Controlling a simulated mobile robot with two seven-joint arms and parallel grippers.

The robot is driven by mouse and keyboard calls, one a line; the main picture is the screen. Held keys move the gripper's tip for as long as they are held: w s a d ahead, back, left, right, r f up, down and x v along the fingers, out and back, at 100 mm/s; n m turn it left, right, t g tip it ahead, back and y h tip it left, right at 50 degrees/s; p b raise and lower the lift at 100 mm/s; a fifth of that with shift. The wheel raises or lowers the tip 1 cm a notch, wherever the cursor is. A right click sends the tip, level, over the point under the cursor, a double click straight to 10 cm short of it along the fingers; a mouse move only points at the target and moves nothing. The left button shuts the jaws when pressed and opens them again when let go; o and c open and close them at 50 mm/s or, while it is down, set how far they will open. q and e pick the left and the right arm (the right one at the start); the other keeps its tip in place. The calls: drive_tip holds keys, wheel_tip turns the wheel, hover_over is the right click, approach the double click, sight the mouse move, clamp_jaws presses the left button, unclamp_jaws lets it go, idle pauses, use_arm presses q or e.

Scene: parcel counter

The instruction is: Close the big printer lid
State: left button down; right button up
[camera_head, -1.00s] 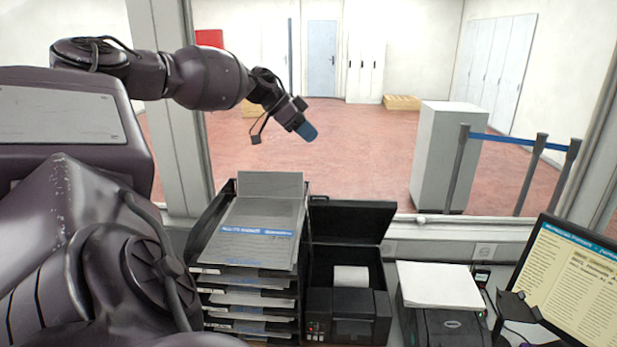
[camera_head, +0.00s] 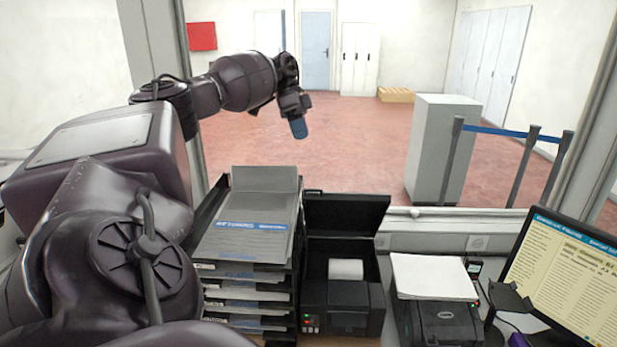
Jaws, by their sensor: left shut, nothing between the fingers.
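The big printer (camera_head: 343,300) is black and stands on the counter, with a white paper roll (camera_head: 346,269) in its open bay. Its black lid (camera_head: 345,215) stands raised at the back, tilted open. My left gripper (camera_head: 299,128) is shut and empty, with blue fingertips pointing down. In the picture it shows above and a little left of the raised lid, apart from it. My right gripper is not in view.
A stack of paper trays (camera_head: 245,245) stands directly left of the printer. A smaller printer (camera_head: 440,318) with white paper on top stands to the right, then a monitor (camera_head: 565,275). A window frame runs behind the counter.

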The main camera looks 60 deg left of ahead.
use_arm(q)
drive_tip(key=p, duration=0.1)
hover_over(308, 193)
drive_tip(key=f, duration=0.6)
drive_tip(key=a+f, duration=0.1)
drive_tip(key=f, duration=0.2)
drive_tip(key=shift+w+f, duration=0.1)
drive_tip(key=shift+w, duration=0.25)
drive_tip(key=shift+s+d+f, duration=0.35)
drive_tip(key=shift+d+f, duration=0.2)
